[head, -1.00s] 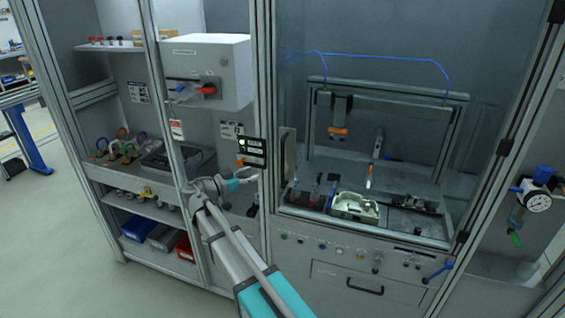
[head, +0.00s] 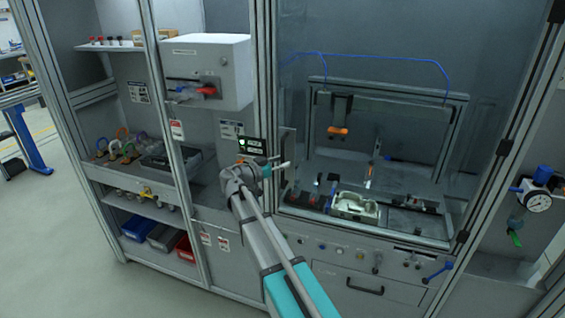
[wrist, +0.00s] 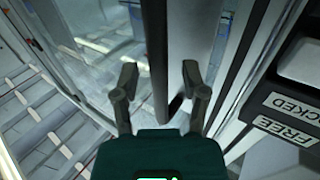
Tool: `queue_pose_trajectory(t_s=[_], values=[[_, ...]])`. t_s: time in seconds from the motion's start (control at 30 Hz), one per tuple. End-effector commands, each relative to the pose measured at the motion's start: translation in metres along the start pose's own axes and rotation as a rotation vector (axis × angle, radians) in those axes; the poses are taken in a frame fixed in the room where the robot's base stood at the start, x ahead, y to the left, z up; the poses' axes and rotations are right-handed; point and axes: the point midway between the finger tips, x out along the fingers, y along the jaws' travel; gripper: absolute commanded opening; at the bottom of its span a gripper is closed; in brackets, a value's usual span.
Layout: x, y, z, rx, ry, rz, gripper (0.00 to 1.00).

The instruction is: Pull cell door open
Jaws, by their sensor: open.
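The cell door (head: 390,75) is a tall clear panel in a metal frame, and it looks shut. Its upright handle (head: 289,143) is at the door's left edge, partly hidden behind my gripper (head: 282,165). In the wrist view the handle (wrist: 154,50) is a dark vertical bar. My open gripper (wrist: 160,78) has one finger on each side of the bar, with gaps showing. I cannot tell how deep the bar sits between the fingers. The door's glass (wrist: 95,30) also shows at left in the wrist view.
A lock unit (wrist: 285,115) labelled "FREE" and "LOCKED" sits right of my gripper in the wrist view. A small sign box (head: 252,146) is beside the handle. A white box with a red switch (head: 207,70) is above left. Open floor (head: 60,240) lies at left.

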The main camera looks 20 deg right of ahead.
Motion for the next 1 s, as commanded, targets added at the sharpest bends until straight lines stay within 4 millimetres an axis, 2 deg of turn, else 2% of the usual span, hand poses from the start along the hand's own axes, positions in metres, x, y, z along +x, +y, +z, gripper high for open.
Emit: queue_pose_trajectory(t_s=[0.2,0.47,0.77,1.0], values=[[0.0083,0.0003,0.0000,0.000,0.000,0.001,0.57],[0.0083,0.0002,0.0000,0.000,0.000,0.000,0.57],[0.0081,0.0002,0.0000,0.000,0.000,0.000,0.01],[0.0081,0.0001,0.0000,0.000,0.000,0.000,0.00]])
